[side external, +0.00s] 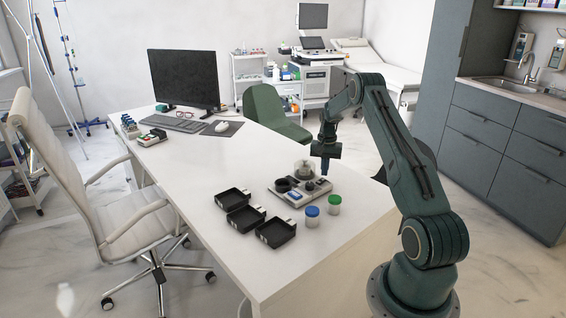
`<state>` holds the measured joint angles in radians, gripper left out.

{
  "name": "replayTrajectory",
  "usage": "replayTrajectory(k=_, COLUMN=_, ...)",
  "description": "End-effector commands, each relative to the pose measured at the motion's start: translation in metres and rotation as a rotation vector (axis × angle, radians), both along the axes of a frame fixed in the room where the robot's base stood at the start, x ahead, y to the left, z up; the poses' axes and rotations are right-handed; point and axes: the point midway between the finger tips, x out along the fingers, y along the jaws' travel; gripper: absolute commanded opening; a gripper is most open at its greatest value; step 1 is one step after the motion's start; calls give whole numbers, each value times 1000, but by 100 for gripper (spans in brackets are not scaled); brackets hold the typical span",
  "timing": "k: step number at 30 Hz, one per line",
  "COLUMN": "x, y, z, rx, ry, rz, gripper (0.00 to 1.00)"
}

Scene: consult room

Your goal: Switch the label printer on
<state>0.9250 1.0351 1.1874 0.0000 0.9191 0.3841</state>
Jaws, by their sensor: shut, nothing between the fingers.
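A low grey device (283,190) with a dark round part, a clear round part and small white and blue details stands on the white desk. I cannot tell for certain whether it is the label printer, and no switch is clear at this size. My gripper (324,172) points down at the right rear of this device, close to its edge. The gripper is shut with nothing visible held. Whether the fingertips touch the device cannot be told. A smaller dark and pale item (152,137) lies at the far left of the desk; its kind is unclear.
Three black trays (245,219) stand left of the device. A blue-capped jar (312,217) and a green-capped jar (334,205) stand just in front of it. A monitor (184,79) and keyboard (178,124) are at the back. The desk's middle (205,165) is clear.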

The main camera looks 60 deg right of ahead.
Motion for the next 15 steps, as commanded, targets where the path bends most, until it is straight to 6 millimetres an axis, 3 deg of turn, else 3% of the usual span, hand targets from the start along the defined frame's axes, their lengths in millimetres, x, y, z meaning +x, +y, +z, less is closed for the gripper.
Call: replayTrajectory(k=15, x=0, y=0, z=-5, rx=0, ry=0, rz=0, gripper=0)
